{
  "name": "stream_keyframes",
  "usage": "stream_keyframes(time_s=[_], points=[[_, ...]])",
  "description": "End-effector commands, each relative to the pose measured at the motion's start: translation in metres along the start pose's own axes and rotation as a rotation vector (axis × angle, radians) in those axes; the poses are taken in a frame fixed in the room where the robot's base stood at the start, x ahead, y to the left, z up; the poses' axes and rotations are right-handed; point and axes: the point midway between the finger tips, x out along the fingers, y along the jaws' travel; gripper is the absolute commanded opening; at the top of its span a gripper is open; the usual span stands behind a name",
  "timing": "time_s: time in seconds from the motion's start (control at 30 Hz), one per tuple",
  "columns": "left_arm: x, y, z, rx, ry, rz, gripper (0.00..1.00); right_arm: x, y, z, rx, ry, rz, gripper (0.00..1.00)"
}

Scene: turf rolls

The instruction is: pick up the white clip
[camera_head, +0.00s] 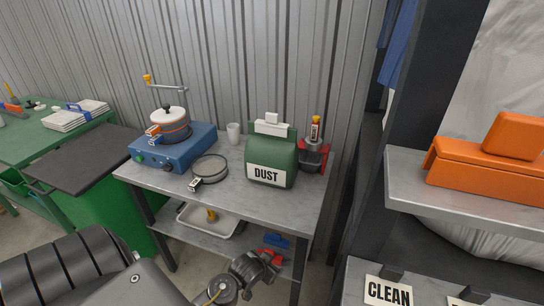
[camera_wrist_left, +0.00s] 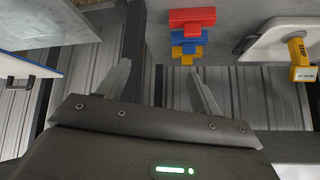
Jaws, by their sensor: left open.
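The white clip (camera_head: 272,125) sits across the folded top of the green bag labelled DUST (camera_head: 271,158), which stands upright on the grey metal table. My left gripper (camera_wrist_left: 160,84) is open, with its two fingers apart and nothing between them. In the head view, dark parts of my left arm's end show at the bottom centre, in front of the table and lower than the clip in the picture. The clip is not seen in the left wrist view. My right gripper is not in view.
The lower shelf holds a white tray (camera_head: 190,220) and red and blue pieces. An orange case (camera_head: 480,170) sits on the right shelf.

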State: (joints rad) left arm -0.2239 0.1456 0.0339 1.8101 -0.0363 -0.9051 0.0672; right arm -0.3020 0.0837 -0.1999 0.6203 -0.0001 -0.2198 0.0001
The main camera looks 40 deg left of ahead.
Motion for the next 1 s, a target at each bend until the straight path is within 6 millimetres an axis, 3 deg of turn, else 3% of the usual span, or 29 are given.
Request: stream_keyframes(time_s=[0.03, 0.1, 0.3, 0.47, 0.6, 0.73, 0.9, 1.0], points=[[-0.021, -0.007, -0.028, -0.005, 0.037, -0.011, 0.65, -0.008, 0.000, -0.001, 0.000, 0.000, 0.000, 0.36], [-0.044, -0.015, -0.055, -0.012, 0.074, -0.025, 0.65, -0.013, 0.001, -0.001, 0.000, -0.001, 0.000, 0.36], [-0.107, -0.034, -0.115, -0.025, 0.170, -0.059, 0.65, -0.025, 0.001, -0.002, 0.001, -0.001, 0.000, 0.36], [-0.111, -0.078, -0.189, -0.083, 0.357, -0.119, 0.65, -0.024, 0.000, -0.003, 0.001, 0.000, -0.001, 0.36], [-0.131, -0.120, -0.256, -0.138, 0.533, -0.170, 0.65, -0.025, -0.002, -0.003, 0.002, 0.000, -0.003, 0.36], [-0.158, -0.157, -0.310, -0.187, 0.690, -0.210, 0.65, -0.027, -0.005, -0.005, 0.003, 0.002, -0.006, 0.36], [-0.187, -0.191, -0.353, -0.231, 0.833, -0.244, 0.65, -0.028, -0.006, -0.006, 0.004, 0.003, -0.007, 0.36], [-0.193, -0.197, -0.360, -0.241, 0.860, -0.251, 0.65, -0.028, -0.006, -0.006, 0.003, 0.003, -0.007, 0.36]])
